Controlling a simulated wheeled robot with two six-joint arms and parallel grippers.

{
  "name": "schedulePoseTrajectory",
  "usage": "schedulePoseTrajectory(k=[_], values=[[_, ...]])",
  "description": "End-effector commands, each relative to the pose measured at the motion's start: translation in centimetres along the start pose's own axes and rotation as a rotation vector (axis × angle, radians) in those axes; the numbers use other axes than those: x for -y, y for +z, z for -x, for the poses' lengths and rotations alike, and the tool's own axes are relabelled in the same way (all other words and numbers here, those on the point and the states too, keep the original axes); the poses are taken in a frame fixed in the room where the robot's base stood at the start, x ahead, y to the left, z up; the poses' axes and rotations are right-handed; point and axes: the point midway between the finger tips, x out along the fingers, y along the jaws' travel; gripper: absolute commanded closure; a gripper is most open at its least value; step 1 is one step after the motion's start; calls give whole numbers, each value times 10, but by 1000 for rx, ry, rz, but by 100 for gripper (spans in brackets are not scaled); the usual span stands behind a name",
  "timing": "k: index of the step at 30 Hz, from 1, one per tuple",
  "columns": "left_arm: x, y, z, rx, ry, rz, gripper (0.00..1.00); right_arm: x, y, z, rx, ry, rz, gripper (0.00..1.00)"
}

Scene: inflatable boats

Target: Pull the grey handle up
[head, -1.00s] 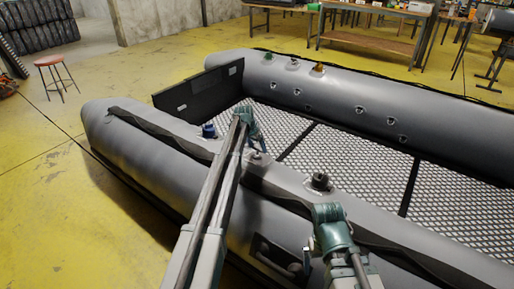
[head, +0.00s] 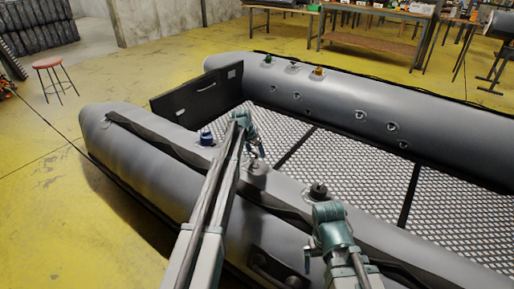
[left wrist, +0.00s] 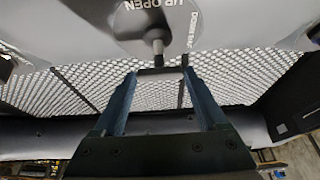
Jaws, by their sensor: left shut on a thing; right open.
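The grey handle (left wrist: 157,47) shows in the left wrist view as a short stem standing out from a round grey plate marked "UP OPEN". Its end reaches between the two fingertips of my left gripper (left wrist: 159,72), which is shut on it. In the head view, my left gripper (head: 257,148) is at the near tube of the grey boat (head: 150,157), and the handle is too small and covered to make out. My right gripper (head: 312,258) is open and low at the outer side of the near tube; its fingers are hard to see.
The boat's mesh floor (head: 350,165) is bare. A red stool (head: 48,63) and workbenches (head: 375,42) stand behind on yellow floor.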

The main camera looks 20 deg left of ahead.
Motion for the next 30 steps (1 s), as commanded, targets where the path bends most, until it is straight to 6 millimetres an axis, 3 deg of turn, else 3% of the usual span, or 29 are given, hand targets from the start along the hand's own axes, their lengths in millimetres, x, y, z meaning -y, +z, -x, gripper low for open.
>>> schedulePoseTrajectory(k=[2,10,11,15,25,30], values=[[-3,5,10,0,0,0,100,-1,1,7,0,-1,-1,0],[-2,3,8,-4,-1,1,100,0,1,6,0,-1,-1,0],[-2,3,8,-4,-1,1,23,0,1,6,0,-1,-1,0],[-2,4,8,-3,-1,1,0,0,1,6,0,-1,0,0],[-3,4,10,0,0,0,0,-1,1,8,0,-1,0,0],[-3,4,20,0,0,0,0,-1,1,17,0,-3,-1,0]])
